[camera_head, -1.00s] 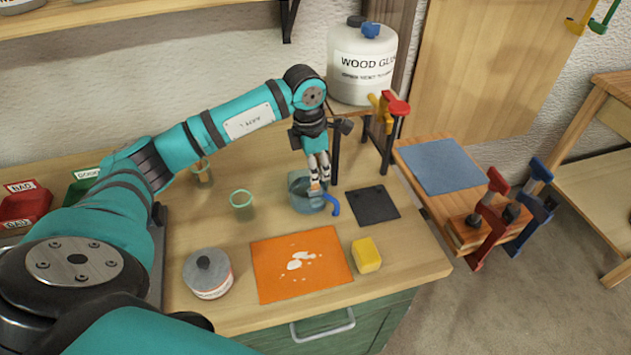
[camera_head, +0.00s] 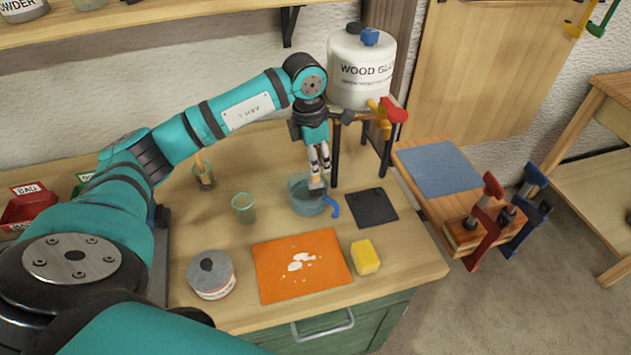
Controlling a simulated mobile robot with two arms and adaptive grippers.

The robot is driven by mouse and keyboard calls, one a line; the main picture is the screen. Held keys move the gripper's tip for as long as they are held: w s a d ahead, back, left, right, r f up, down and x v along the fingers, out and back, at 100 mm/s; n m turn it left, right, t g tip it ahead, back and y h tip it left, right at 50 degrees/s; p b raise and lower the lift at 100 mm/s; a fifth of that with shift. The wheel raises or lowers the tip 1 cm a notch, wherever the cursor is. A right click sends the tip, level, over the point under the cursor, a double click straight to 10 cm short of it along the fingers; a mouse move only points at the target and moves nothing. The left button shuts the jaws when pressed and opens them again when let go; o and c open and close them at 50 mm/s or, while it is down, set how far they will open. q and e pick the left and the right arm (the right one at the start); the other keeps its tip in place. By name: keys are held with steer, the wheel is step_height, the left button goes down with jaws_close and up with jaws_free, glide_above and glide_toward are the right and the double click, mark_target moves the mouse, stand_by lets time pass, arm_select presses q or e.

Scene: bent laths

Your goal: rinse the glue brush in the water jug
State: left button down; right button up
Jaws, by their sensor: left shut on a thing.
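The water jug (camera_head: 304,198) is a blue-grey see-through vessel with a bright blue handle, standing upright near the middle of the bench. My left gripper (camera_head: 319,172) points down over the jug's mouth and is shut on the glue brush (camera_head: 316,184). Only a small pale part of the brush shows below the fingertips, at the jug's rim. I cannot tell whether its bristles touch the water. My right gripper is not in view.
An orange mat (camera_head: 300,266) with white spots, a yellow sponge (camera_head: 366,257), a dark square (camera_head: 371,207) and a lidded tin (camera_head: 211,274) lie around the jug. A green-rimmed glass (camera_head: 243,207) stands left. A glue canister (camera_head: 360,72) stands behind.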

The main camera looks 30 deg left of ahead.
arm_select(q)
steer(key=shift+r+p, duration=1.6)
steer(key=shift+r, duration=1.3)
steer(key=shift+r+p, duration=1.2)
steer(key=shift+r, duration=0.85)
steer(key=shift+f, duration=0.1)
